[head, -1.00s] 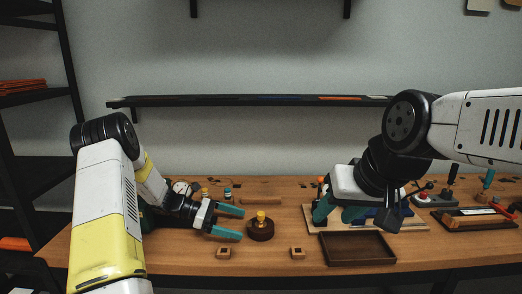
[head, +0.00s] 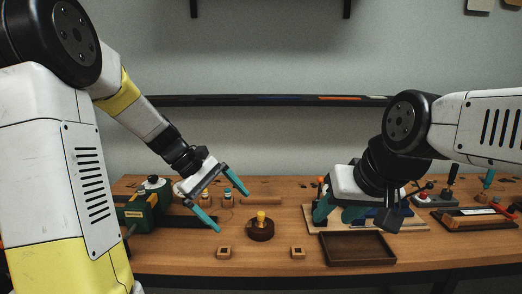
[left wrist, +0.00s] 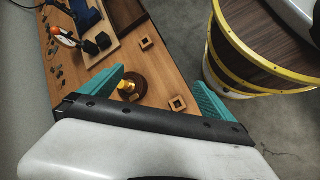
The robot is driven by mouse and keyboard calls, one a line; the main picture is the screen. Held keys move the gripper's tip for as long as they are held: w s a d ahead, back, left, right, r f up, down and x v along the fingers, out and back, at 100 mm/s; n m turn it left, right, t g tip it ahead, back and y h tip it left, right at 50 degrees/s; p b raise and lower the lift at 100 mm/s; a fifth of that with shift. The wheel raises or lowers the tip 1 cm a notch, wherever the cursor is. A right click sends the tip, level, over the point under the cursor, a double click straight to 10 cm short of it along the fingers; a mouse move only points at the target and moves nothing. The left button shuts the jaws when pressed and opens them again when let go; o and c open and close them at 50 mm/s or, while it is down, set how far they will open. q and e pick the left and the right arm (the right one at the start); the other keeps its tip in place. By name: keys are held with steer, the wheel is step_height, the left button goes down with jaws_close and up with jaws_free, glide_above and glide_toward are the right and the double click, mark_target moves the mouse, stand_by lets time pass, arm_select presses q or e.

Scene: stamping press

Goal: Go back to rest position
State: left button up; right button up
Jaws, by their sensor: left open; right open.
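My left gripper (head: 222,206) is open and empty, raised above the table left of a round dark wooden base with a yellow knob (head: 261,228). In the left wrist view the same round base (left wrist: 131,88) shows between the open teal fingers. My right gripper (head: 340,212) is open, pointing down over a wooden board (head: 408,222) at the right. What lies between its fingers is hard to see. A dark green machine (head: 140,213) stands at the left of the table, partly behind my left arm.
Two small square wooden blocks (head: 223,252) (head: 298,252) sit near the table's front edge. An empty brown tray (head: 357,248) lies below my right gripper. A red-button box (head: 432,198) and another tray (head: 478,220) are at the right. A shelf (head: 250,101) runs along the wall.

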arm_select(q)
steer(key=s+a+r+m+t+y, duration=0.2)
steer(key=s+r+m+t, duration=0.1)
steer(key=s, duration=0.4)
steer(key=s+a+r+m+t+y, duration=0.3)
steer(key=s+r+m, duration=0.2)
steer(key=s, duration=0.3)
steer(key=shift+s+a+r+m, duration=0.2)
steer(key=shift+s+r+m, duration=0.05)
steer(key=shift+m, duration=0.55)
steer(key=shift+w, duration=0.15)
